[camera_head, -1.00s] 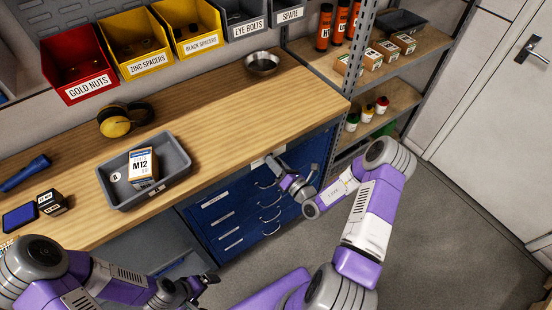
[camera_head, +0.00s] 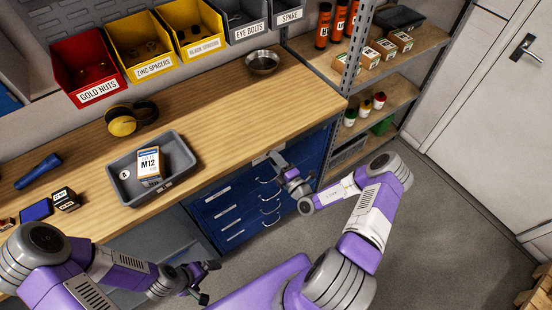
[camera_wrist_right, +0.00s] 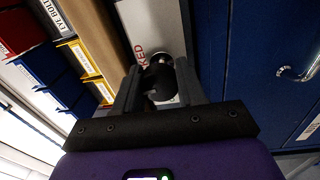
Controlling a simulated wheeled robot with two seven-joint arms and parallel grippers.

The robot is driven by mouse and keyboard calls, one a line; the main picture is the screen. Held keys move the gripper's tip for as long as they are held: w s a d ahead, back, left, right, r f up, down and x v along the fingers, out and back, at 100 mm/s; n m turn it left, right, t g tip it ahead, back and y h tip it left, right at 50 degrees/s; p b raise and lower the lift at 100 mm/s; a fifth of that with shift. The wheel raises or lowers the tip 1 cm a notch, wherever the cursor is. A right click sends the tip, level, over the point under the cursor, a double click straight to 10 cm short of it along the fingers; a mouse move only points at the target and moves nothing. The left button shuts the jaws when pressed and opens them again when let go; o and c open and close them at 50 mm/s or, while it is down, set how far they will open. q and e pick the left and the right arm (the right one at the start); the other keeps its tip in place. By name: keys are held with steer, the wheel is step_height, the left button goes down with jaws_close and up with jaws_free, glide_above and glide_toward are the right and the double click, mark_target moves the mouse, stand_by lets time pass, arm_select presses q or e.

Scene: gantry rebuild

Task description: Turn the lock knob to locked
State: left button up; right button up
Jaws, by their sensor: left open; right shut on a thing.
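The lock knob (camera_wrist_right: 157,84) is dark and rounded. In the right wrist view it sits between the fingers of my right gripper (camera_wrist_right: 155,88), which is shut on it. A pale lock plate (camera_wrist_right: 148,22) lies behind the knob, with red letters ending in "KED" partly visible; the rest of the word and the knob's pointer are hidden. In the head view my right gripper (camera_head: 278,161) is at the top of the blue drawer cabinet (camera_head: 240,207), under the bench edge, and hides the knob. My left gripper (camera_head: 204,282) is open and empty, low in front of the bench.
The wooden bench (camera_head: 215,105) carries a grey tray (camera_head: 120,190) with an M12 box, yellow ear muffs (camera_head: 122,121) and a metal bowl (camera_head: 262,61). A shelf rack (camera_head: 385,95) stands right of the cabinet.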

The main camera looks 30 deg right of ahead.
steer(key=shift+m, duration=0.7)
steer(key=o, duration=1.1)
steer(key=shift+c, duration=0.2)
